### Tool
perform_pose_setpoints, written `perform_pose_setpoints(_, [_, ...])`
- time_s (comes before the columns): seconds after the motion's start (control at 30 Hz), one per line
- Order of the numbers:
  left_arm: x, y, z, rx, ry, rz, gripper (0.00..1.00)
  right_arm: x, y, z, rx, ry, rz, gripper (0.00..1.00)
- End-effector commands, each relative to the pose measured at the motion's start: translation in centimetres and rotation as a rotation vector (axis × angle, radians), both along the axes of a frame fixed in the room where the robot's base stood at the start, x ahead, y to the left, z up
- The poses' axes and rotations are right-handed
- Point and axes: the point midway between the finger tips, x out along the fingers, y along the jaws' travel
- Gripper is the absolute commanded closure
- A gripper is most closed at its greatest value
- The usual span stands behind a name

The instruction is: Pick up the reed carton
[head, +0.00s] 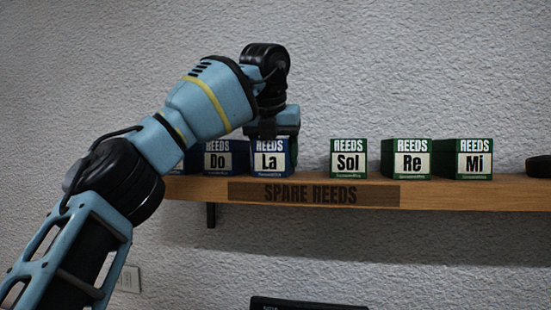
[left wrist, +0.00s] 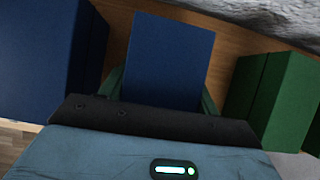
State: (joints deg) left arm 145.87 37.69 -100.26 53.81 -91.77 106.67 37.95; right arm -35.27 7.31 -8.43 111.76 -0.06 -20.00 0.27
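Several reed cartons stand in a row on a wooden shelf. The blue carton labelled La (head: 270,158) stands upright on the shelf, below my left gripper (head: 273,128). In the left wrist view, a blue carton (left wrist: 170,58) lies between the greenish fingers of my left gripper (left wrist: 161,92), one finger along each side. The fingers look very close to the carton's sides; I cannot tell whether they press on it. The fingertips are mostly hidden. My right gripper is not in view. The task does not say which carton is meant.
A blue Do carton (head: 218,158) stands close on the left. Green cartons Sol (head: 348,158), Re (head: 410,160) and Mi (head: 474,160) stand to the right, with a gap between La and Sol. The shelf (head: 500,194) bears a SPARE REEDS label. A dark round object (head: 539,166) is at the right end.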

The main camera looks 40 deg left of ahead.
Motion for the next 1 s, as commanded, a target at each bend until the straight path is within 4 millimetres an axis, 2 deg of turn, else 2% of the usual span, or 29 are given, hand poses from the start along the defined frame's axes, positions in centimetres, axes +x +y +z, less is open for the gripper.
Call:
perform_pose_setpoints(0.03, [0.0, 0.0, 0.0, 0.000, 0.000, 0.000, 0.52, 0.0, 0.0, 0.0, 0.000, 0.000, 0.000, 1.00])
perform_pose_setpoints(0.2, [0.0, 0.0, 0.1, 0.000, -0.002, 0.000, 0.71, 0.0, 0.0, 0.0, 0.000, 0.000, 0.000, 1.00])
perform_pose_setpoints(0.57, [0.0, 0.0, 0.4, 0.000, -0.002, 0.000, 0.71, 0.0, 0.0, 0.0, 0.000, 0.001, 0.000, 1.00])
perform_pose_setpoints(1.0, [0.0, -0.1, 2.7, 0.001, -0.002, 0.001, 0.71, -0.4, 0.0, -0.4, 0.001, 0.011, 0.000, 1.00])
